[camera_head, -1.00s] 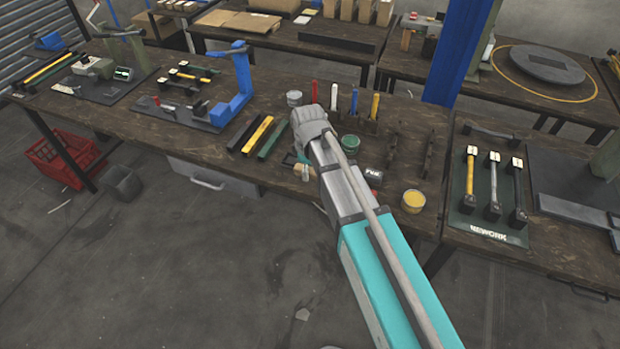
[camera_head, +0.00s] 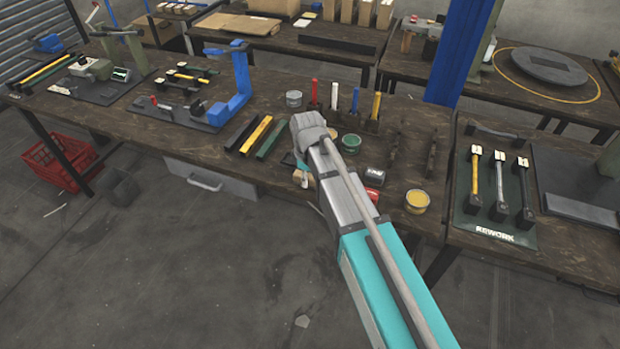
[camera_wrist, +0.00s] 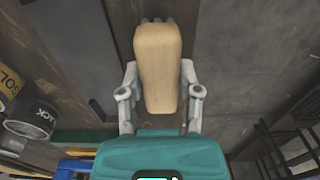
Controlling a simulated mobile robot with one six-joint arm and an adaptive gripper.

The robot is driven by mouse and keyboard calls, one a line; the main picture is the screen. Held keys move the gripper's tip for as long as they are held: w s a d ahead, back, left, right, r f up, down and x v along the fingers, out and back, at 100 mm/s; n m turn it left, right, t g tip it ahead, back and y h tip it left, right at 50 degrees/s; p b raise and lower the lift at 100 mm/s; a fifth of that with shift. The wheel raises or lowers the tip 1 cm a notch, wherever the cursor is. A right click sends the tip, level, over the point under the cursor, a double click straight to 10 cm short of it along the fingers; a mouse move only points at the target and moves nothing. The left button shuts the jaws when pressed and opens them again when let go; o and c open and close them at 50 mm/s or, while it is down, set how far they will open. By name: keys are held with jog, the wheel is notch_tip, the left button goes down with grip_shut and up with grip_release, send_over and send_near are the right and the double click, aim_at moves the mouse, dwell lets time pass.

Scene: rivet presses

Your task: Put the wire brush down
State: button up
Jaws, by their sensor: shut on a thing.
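The wire brush (camera_wrist: 157,65) shows in the wrist view as a pale wooden block, upright in the picture. My gripper (camera_wrist: 159,85) is shut on it, with one grey finger on each side. In the head view the brush (camera_head: 299,177) is a small tan patch at the front edge of the middle workbench (camera_head: 225,165), beside my arm. My gripper there is mostly hidden by my wrist. I cannot tell whether the brush touches the bench.
Coloured bars (camera_head: 256,134) lie left of my wrist. A green tin (camera_head: 351,142), a black-labelled can (camera_head: 375,176) and a yellow tin (camera_head: 416,201) stand to its right. Upright coloured tools (camera_head: 345,98) stand behind. A red crate (camera_head: 62,162) sits on the floor.

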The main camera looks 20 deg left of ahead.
jog(key=shift+f, duration=0.15)
jog(key=o, duration=1)
notch_tip(320, 180, up, 12)
jog(key=p, duration=1.2)
dwell(0.8)
